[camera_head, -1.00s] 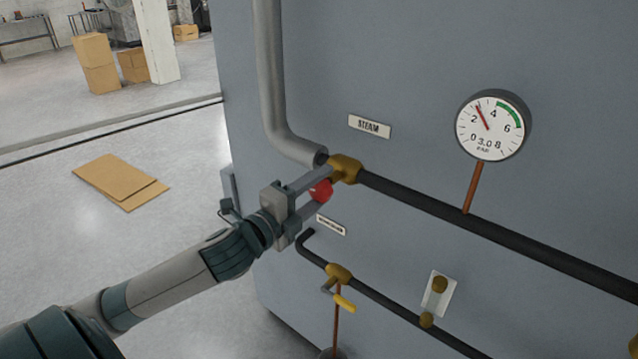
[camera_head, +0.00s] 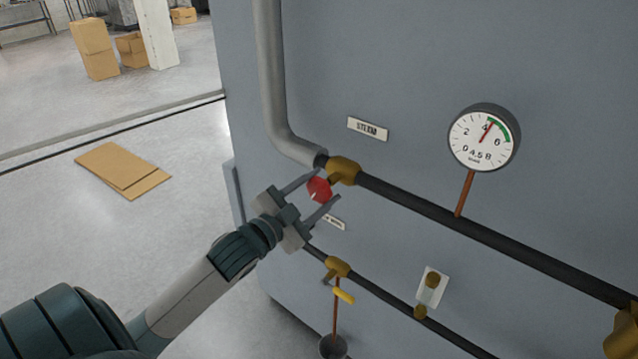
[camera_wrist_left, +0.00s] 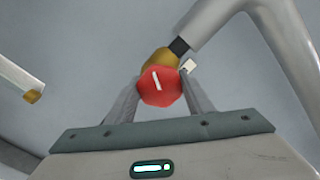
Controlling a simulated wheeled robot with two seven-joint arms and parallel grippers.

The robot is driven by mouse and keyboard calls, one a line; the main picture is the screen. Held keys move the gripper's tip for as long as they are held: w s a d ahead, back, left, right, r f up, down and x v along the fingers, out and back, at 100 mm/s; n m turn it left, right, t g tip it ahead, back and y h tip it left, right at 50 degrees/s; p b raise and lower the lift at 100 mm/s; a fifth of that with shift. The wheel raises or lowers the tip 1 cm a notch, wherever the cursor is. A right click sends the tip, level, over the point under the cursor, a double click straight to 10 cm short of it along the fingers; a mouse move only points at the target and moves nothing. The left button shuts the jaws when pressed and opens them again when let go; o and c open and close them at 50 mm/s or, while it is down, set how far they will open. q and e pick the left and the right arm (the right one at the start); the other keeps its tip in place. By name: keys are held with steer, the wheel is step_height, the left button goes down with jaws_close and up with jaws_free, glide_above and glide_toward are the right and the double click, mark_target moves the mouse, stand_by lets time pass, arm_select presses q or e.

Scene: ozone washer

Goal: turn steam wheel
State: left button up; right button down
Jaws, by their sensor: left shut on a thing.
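The red steam wheel (camera_head: 319,189) sits on the brass valve (camera_head: 343,170) below the STEAM label (camera_head: 368,128). My left gripper (camera_head: 322,188) has its two fingers on either side of the wheel and is shut on it. In the left wrist view the red wheel (camera_wrist_left: 160,86) lies between the fingers, with a white mark on its face slightly tilted. The round gauge (camera_head: 484,139) at the right has its red needle just past 4, and its readout looks like 4.58. My right gripper is not in view.
A black pipe (camera_head: 410,196) runs right from the valve. Below it are a lower valve with a yellow lever (camera_head: 344,296) and a thinner pipe. A grey pipe (camera_head: 272,90) comes down above. Flat cardboard (camera_head: 122,170) lies on the floor at left.

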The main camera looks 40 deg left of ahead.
arm_select(q)
steer(key=shift+r+n+p, duration=0.1)
steer(key=shift+n+p, duration=0.45)
steer(key=shift+n, duration=1.15)
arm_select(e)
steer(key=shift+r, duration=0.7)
arm_select(q)
steer(key=o, duration=1.1)
steer(key=shift+c, duration=0.2)
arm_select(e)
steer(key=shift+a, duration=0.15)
